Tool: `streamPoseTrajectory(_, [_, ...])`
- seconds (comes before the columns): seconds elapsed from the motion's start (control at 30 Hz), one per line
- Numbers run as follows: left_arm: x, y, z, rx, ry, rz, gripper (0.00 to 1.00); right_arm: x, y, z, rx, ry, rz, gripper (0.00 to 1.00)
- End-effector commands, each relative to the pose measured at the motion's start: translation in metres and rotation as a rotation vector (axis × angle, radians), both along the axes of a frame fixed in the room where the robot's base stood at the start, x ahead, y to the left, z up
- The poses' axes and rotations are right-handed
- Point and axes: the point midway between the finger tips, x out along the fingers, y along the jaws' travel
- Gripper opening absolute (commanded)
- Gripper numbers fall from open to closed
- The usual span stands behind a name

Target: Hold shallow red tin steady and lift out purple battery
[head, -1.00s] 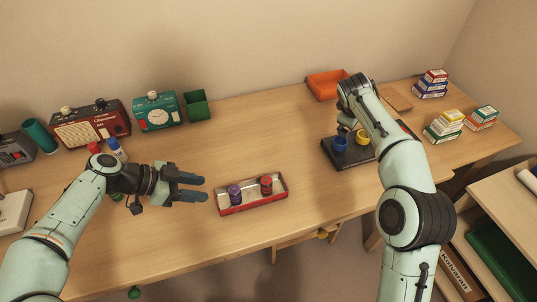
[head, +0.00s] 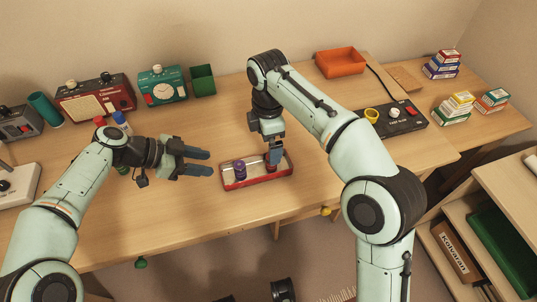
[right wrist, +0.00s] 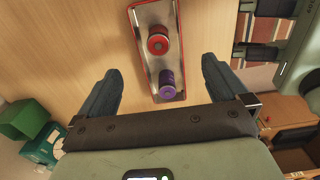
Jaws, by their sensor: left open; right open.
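The shallow red tin (head: 228,186) lies on the desk, its pale inside showing. The purple battery (head: 240,169) stands in its left part and the red battery (head: 271,165) in its right part, partly covered by my right gripper. My right gripper (head: 273,156) is open above the tin's right part. In the right wrist view the tin (right wrist: 174,18) lies beyond the open jaws, with the red battery (right wrist: 158,42) farther off and the purple battery (right wrist: 166,80) nearer, between the fingers. My left gripper (head: 210,162) is open and empty, just left of the tin, apart from it.
A black panel (head: 405,127) with a yellow ring (head: 371,115) is right of my right arm. An orange tray (head: 340,63), a green box (head: 203,80), a teal timer (head: 162,86) and a red radio (head: 95,100) line the back. Small boxes (head: 455,108) are stacked right. Desk around the tin is clear.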

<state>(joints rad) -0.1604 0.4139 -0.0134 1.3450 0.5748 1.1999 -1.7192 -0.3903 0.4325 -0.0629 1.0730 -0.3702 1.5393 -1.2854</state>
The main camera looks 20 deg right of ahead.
Motion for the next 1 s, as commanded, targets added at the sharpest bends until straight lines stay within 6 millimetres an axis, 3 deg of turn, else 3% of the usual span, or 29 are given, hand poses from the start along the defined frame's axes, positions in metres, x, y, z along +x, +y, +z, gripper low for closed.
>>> streamPoseTrajectory(0.3, [0.000,0.000,0.000,0.000,0.000,0.000,0.43,0.000,-0.001,-0.064,-0.001,0.002,-0.002,1.00])
streamPoseTrajectory(0.5, [0.000,0.000,0.000,0.000,0.000,0.000,0.43,0.000,-0.001,-0.092,-0.001,0.000,-0.003,1.00])
streamPoseTrajectory(0.7, [0.000,0.000,0.000,0.000,0.000,0.000,0.43,0.001,-0.001,-0.103,-0.001,-0.002,-0.004,1.00])
streamPoseTrajectory(0.97, [0.000,0.000,0.000,0.000,0.000,0.000,0.43,0.001,-0.001,-0.104,-0.001,-0.003,-0.004,1.00])
streamPoseTrajectory(1.0, [0.000,0.000,0.000,0.000,0.000,0.000,0.43,0.001,-0.001,-0.104,-0.001,-0.003,-0.004,0.90])
